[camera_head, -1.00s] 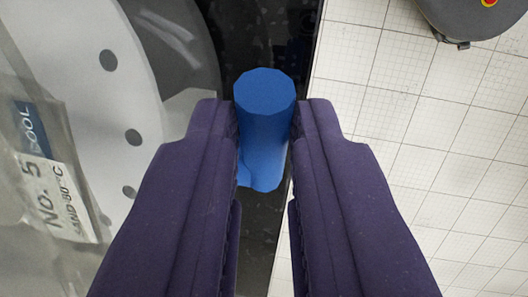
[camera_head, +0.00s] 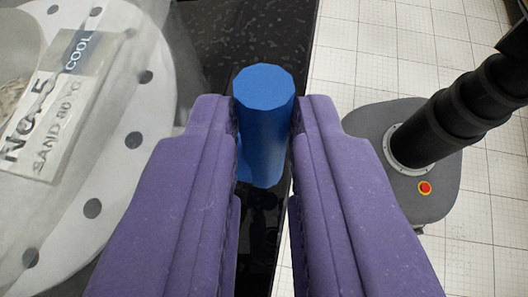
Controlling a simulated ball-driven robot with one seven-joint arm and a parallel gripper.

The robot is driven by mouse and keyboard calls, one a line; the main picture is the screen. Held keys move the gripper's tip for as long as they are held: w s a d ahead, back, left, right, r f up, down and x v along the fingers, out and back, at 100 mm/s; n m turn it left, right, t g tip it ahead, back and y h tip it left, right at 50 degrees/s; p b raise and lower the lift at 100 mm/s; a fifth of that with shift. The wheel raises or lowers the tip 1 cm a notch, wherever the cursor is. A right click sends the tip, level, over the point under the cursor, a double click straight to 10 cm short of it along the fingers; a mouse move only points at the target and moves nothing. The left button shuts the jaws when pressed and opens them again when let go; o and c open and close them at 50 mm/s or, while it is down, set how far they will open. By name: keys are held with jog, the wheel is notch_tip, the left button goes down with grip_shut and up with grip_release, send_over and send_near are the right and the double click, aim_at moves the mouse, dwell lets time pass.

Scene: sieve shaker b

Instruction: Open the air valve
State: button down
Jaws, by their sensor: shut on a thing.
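The blue air valve handle (camera_head: 264,88) stands up between the two purple fingers in the middle of the picture. My gripper (camera_head: 265,118) is shut on it, one finger touching each side. The handle's lower part (camera_head: 262,165) shows below its round top, between the fingers. The valve's body under the handle is hidden.
A black speckled counter (camera_head: 235,30) lies under the handle, and its edge runs close to the right. White tiled floor (camera_head: 350,60) is at right, with my grey base and black column.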

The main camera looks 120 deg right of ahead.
jog(key=shift+a+f+g+h+b, duration=0.15)
jog(key=shift+f+g+h+b, duration=0.15)
jog(key=shift+b, duration=0.35)
jog(key=c, duration=1.3)
grip_release()
jog(key=shift+c, duration=0.2)
jog(key=shift+w, duration=0.1)
jog(key=shift+r, duration=0.15)
jog(key=shift+w+a+r, duration=0.1)
jog(key=shift+w+a, duration=0.05)
jog(key=shift+w, duration=0.1)
jog(key=v, duration=0.7)
